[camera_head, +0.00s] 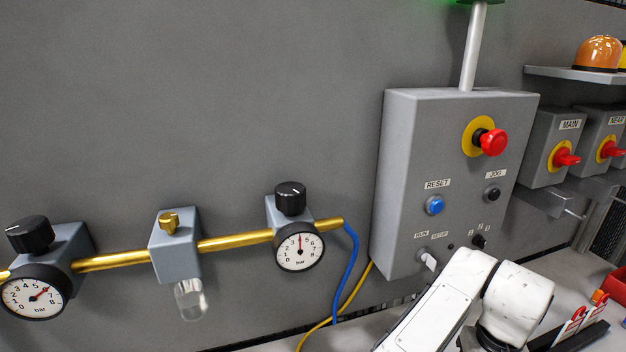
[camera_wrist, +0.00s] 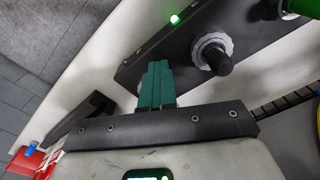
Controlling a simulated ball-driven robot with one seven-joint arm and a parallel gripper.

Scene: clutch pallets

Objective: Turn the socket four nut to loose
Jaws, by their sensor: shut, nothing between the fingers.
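My gripper (camera_wrist: 156,82) shows in the wrist view as two teal fingers pressed together, with nothing between them. Just to the right of the fingertips, and apart from them in the picture, a white ribbed ring nut (camera_wrist: 207,42) sits around a dark round post (camera_wrist: 219,63) on a dark bar (camera_wrist: 145,66). No number or loose mark is readable there, so I cannot tell whether this is the socket four nut. In the head view my white arm covers the lower right, and neither the gripper nor the nut shows.
A green light (camera_wrist: 175,19) glows on the bar. A green part (camera_wrist: 302,7) is at the upper right. The grey control box (camera_head: 405,180) with a red emergency button (camera_head: 493,142) stands behind my arm. Pressure gauges (camera_head: 300,251) and a brass pipe (camera_head: 236,241) line the wall.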

